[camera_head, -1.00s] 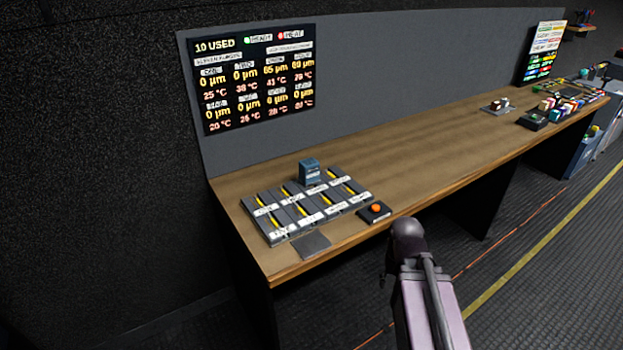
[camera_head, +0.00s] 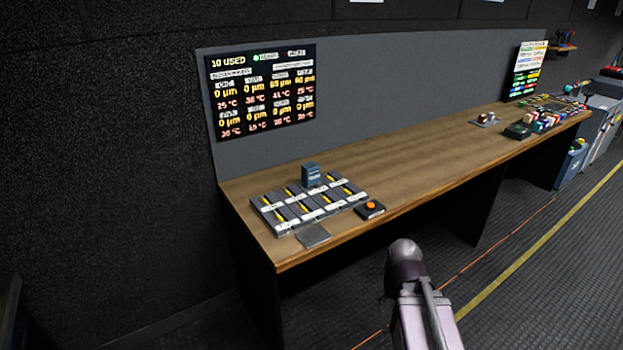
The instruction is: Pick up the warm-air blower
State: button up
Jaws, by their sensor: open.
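A small upright blue-grey box (camera_head: 312,175) with a label stands at the back edge of a bank of flat grey slotted panels (camera_head: 296,215) on the wooden desk (camera_head: 400,155). It may be the warm-air blower, but it is too small to be sure. Part of my arm rises at the bottom, right of centre, in front of the desk and apart from it. My gripper is not visible.
A black box with an orange button (camera_head: 370,210) and a flat grey plate (camera_head: 313,236) lie near the desk's front edge. A dark screen (camera_head: 262,92) hangs behind. Several small items crowd the far right end. The desk's middle is mostly clear.

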aim_at(310, 173)
jog(key=z, duration=0.05)
jog(key=i, duration=1.25)
jog(key=u, duration=0.6)
